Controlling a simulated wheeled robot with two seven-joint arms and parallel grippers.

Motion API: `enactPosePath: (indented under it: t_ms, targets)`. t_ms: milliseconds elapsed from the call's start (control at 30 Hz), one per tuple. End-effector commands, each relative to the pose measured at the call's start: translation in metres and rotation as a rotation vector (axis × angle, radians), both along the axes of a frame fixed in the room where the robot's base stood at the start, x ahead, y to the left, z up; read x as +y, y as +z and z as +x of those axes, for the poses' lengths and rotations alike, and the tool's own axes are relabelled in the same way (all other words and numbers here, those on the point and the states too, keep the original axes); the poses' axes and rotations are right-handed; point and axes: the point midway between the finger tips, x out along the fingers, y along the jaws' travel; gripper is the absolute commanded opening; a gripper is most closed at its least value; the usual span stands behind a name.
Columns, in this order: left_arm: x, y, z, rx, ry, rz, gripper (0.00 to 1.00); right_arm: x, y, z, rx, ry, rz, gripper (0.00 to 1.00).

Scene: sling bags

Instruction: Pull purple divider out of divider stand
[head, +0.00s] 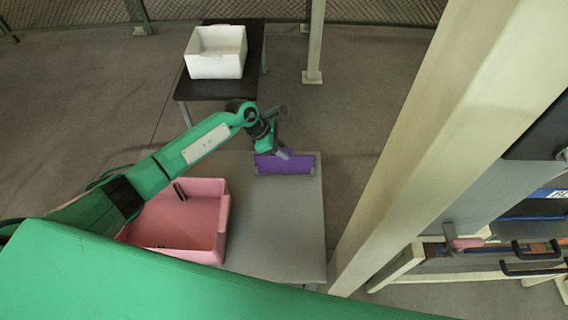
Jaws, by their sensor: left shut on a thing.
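The purple divider (299,164) is a flat panel at the far end of the grey table. It appears to sit in a low grey divider stand (258,171), of which only small parts show at the divider's ends. My left gripper (284,154) is at the divider's upper edge, left of its middle, and is shut on it. The gripper's fingers partly cover the divider there. I cannot tell how deep the divider sits in the stand. My right gripper is not in view.
A pink bin (222,228) with a dark item inside stands on the left of the grey table (285,235). A white box (216,52) sits on a dark table (254,57) behind. A pale post (440,130) and a shelf rack (530,240) are on the right.

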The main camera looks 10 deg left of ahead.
Motion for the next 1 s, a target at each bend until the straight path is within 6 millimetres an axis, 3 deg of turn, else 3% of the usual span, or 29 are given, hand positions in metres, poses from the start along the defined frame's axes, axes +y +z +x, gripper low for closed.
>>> enactPosePath:
  t_ms: [1000]
  targets:
    - [0.0, 0.043, 0.0, -0.001, 0.0, 0.0, 0.0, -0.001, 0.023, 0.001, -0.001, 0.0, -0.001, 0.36]
